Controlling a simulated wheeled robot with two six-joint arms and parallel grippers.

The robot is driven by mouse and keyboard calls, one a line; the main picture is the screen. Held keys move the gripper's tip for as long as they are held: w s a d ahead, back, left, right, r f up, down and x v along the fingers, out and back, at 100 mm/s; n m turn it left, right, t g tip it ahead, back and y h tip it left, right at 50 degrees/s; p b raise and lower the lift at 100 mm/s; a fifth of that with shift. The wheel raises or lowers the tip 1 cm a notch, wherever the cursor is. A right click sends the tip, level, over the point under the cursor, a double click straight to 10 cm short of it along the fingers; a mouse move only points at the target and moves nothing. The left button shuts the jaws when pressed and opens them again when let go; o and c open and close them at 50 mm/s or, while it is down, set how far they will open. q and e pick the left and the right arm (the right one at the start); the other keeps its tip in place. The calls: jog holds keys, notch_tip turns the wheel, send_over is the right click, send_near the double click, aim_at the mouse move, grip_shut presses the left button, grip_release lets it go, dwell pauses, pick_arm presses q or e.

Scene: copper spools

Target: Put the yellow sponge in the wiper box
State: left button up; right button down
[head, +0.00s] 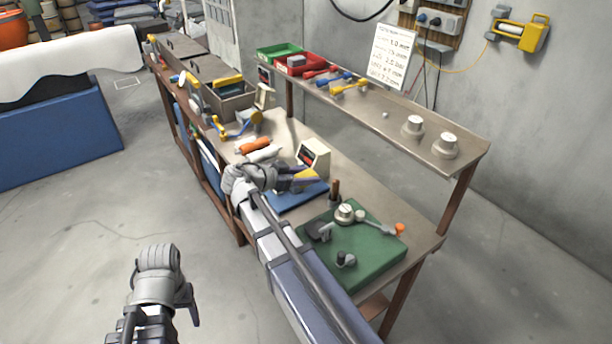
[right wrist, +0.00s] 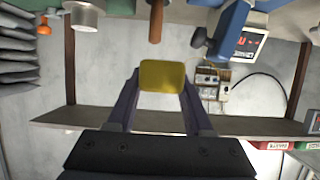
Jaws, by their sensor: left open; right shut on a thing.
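The yellow sponge (head: 306,177) is between the fingers of my right gripper (head: 297,180), held above the bench near the blue mat. In the right wrist view the sponge (right wrist: 162,76) sits squarely between both fingertips (right wrist: 162,88). A grey open box (head: 237,104) on the bench, further back, looks like the wiper box; a yellow item shows at its top, and its inside is mostly hidden. My right gripper is on the near side of this box, apart from it. My left gripper (head: 187,300) is open and empty over the floor, left of the bench.
A green mat (head: 370,262) with metal parts lies at the bench's near end. A small device with a red display (head: 314,157) stands just behind the sponge. A raised shelf (head: 400,118) runs along the back. Orange and white rolls (head: 254,145) lie towards the box.

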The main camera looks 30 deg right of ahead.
aim_at(306, 174)
pick_arm(q)
jog(key=shift+r+p, duration=1.25)
jog(key=shift+r, duration=0.7)
pick_arm(e)
jog(key=shift+r, duration=1.9)
